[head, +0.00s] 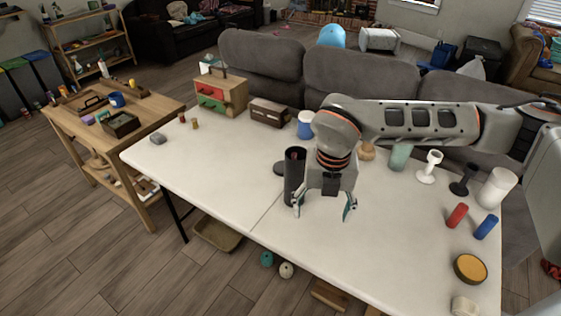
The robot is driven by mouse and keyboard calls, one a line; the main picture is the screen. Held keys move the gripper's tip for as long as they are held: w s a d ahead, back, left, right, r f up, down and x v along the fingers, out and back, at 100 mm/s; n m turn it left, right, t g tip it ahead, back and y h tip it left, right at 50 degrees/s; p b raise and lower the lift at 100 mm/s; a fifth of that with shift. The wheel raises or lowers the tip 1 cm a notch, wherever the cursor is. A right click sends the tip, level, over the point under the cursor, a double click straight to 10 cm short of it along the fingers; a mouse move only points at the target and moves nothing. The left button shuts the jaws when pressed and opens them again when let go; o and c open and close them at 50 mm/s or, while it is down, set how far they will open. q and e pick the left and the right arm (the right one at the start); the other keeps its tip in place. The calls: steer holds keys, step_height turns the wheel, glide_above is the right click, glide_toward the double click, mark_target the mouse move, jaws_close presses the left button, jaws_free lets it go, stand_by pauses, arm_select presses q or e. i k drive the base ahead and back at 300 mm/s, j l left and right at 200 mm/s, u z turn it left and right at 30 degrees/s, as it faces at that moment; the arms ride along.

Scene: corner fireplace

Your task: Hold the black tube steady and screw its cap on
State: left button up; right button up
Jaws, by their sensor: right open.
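The black tube (290,180) stands upright on the white table, and its top looks open. A dark round disc (279,168), probably its cap, lies on the table just left of the tube and is partly hidden by it. My right gripper (322,210) points down over the table just right of the tube. Its fingers are spread with nothing between them. The left finger is close to the tube's lower right side; I cannot tell whether it touches. My left gripper is out of view.
On the white table (230,195), a blue-and-white container (305,124), green cup (400,156), white cylinder (497,187), red cylinder (457,215) and blue cylinder (486,227) stand behind and right. A toy chest (232,93) is at back left. The front middle is clear.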

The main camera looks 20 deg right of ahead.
mark_target(293, 171)
steer(key=i, duration=0.65)
steer(key=i+l, duration=0.15)
steer(key=i, duration=0.55)
